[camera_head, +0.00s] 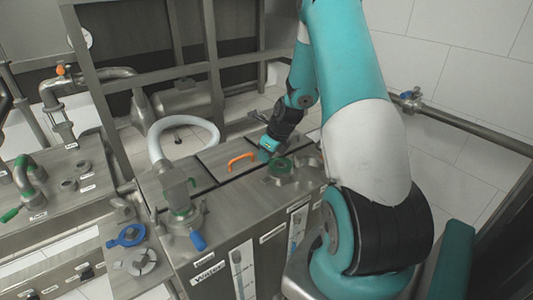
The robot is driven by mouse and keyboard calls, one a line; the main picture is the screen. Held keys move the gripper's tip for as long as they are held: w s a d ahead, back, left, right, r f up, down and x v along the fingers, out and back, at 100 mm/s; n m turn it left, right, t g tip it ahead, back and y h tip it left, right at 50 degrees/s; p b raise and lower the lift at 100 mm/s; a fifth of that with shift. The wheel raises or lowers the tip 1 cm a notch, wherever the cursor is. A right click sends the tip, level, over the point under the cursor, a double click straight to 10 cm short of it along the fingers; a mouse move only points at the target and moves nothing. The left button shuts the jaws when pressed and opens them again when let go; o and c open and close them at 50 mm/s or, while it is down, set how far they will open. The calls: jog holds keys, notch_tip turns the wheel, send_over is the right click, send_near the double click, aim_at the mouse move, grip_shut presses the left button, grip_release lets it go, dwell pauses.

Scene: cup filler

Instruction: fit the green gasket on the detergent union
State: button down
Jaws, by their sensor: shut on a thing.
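A green ring, the green gasket (280,166), shows on the right part of the steel cabinet top, directly at a metal fitting. My gripper (265,154) is at the left edge of this ring, low over the cabinet top, and appears shut on the gasket's side. The metal fitting (301,173) around and below the ring may be the detergent union; its label cannot be read. I cannot tell whether the gasket touches the fitting or hangs just above it.
An orange handle (241,160) stands close left of my gripper. A white hose (185,125) ends at a clamped fitting with a blue handle (198,241). A steel frame post (213,90) rises behind.

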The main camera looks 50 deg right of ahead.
jog(key=shift+f+b, duration=0.45)
jog(key=shift+f, duration=0.4)
jog(key=c, duration=0.9)
grip_release()
jog(key=shift+c, duration=0.2)
jog(key=w+r+p+v, duration=0.1)
jog(key=p+v, duration=0.3)
jog(key=v, duration=1.8)
jog(key=shift+w, duration=0.55)
jog(key=shift+a+f, duration=0.1)
jog(key=shift+a, duration=0.05)
